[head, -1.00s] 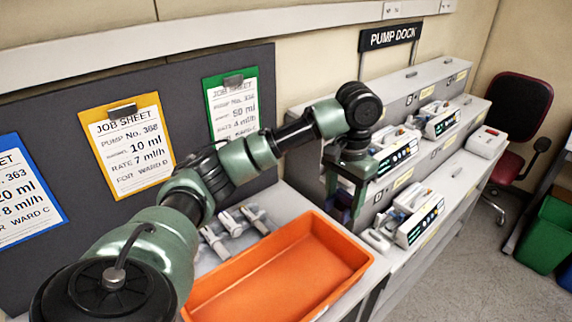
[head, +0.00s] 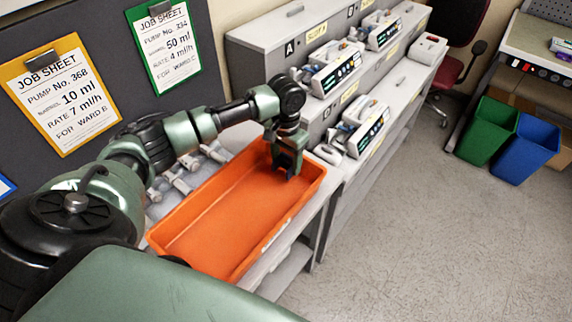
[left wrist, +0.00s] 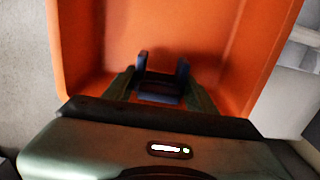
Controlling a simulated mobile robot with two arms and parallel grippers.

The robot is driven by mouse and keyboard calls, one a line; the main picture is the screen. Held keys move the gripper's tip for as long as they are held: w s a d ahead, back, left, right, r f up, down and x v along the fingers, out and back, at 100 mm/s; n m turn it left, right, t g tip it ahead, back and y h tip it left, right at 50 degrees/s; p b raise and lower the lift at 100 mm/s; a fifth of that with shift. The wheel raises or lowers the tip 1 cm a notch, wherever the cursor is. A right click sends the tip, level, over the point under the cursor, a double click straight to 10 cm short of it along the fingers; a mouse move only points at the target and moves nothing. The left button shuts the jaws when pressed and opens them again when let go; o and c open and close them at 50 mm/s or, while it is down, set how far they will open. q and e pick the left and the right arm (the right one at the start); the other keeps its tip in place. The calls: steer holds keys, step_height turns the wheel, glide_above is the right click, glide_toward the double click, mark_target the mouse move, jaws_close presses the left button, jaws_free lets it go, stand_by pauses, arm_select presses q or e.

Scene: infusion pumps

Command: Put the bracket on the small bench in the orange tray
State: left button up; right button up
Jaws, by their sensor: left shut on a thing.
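The orange tray (head: 215,225) sits on a grey bench below the job sheets, and its inside looks empty apart from what I hold over it. My left gripper (head: 287,150) is at the tray's far right end, pointing down. It is shut on a dark blue bracket (left wrist: 160,88), which shows between the two fingers in the left wrist view with two upright prongs. In the head view the bracket (head: 289,166) is small and partly hidden by the gripper. The tray floor (left wrist: 190,25) lies beneath it; I cannot tell whether they touch. My right gripper is not in view.
Several white syringes (head: 175,180) lie behind the tray. The grey pump dock (head: 300,45) with several pumps (head: 335,72) stands close beyond the tray's right end. A green bin (head: 487,130) and a blue bin (head: 525,147) stand on the floor at right. The floor in front is clear.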

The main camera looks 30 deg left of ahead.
mark_target(286, 161)
arm_select(q)
step_height(286, 161, down, 3)
steer(key=shift+r, duration=0.1)
stand_by(0.3)
steer(key=o, duration=1.5)
step_height(286, 161, up, 12)
steer(key=shift+r+b, duration=0.1)
steer(key=shift+b, duration=0.75)
